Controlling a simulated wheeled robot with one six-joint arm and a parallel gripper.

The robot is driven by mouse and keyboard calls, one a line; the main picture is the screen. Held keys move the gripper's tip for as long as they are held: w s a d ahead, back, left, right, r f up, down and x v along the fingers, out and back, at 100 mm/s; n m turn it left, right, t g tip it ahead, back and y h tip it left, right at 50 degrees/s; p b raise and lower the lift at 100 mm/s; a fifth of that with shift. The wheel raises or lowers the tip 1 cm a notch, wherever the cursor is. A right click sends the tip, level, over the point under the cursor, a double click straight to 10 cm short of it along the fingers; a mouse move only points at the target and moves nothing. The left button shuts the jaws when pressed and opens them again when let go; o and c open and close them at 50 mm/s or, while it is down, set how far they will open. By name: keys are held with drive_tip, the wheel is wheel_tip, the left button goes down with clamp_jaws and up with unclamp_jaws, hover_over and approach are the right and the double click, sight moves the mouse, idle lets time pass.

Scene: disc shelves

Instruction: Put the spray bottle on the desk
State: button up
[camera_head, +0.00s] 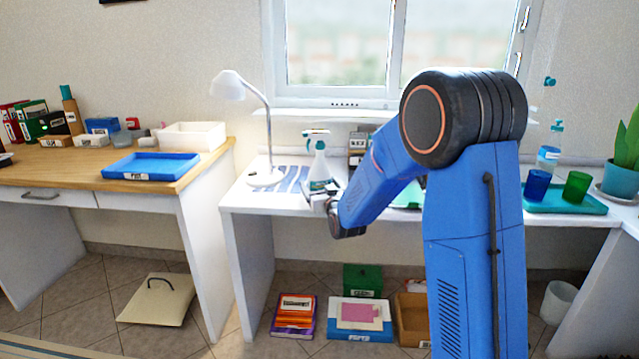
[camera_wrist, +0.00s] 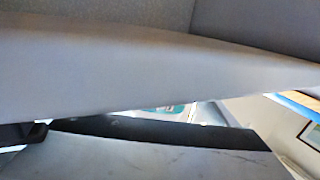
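The spray bottle (camera_head: 319,166), white with a teal trigger head, is upright at the white desk (camera_head: 262,203), right of the lamp. Its lower end meets my gripper (camera_head: 322,198), which is at the desk's front edge; I cannot tell whether the bottle rests on the desk or is held just above it. In the wrist view a large pale grey surface, very close, fills most of the picture, with dark parts of my gripper below it. The fingertips and any contact with the bottle are hidden.
A white lamp (camera_head: 256,100) stands on the desk over a blue striped mat (camera_head: 290,178). A teal tray (camera_head: 540,205) with blue and green cups is at right. A wooden desk (camera_head: 60,172) with a blue tray (camera_head: 150,167) is at left. Boxes lie on the floor beneath.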

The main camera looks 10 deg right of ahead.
drive_tip(key=shift+f, duration=0.15)
drive_tip(key=shift+r, duration=0.45)
drive_tip(key=s+d+g, duration=0.2)
drive_tip(key=s+g, duration=0.2)
drive_tip(key=s, duration=1.5)
drive_tip(key=s+d+f+g+h, duration=0.1)
drive_tip(key=s+g, duration=0.3)
drive_tip(key=s, duration=1.5)
drive_tip(key=s+d+m+g, duration=0.1)
drive_tip(key=s+d+g, duration=0.2)
drive_tip(key=s, duration=1.6)
drive_tip(key=shift+d+f+g+h, duration=0.25)
drive_tip(key=shift+d+g+h, duration=0.1)
drive_tip(key=shift+g, duration=0.75)
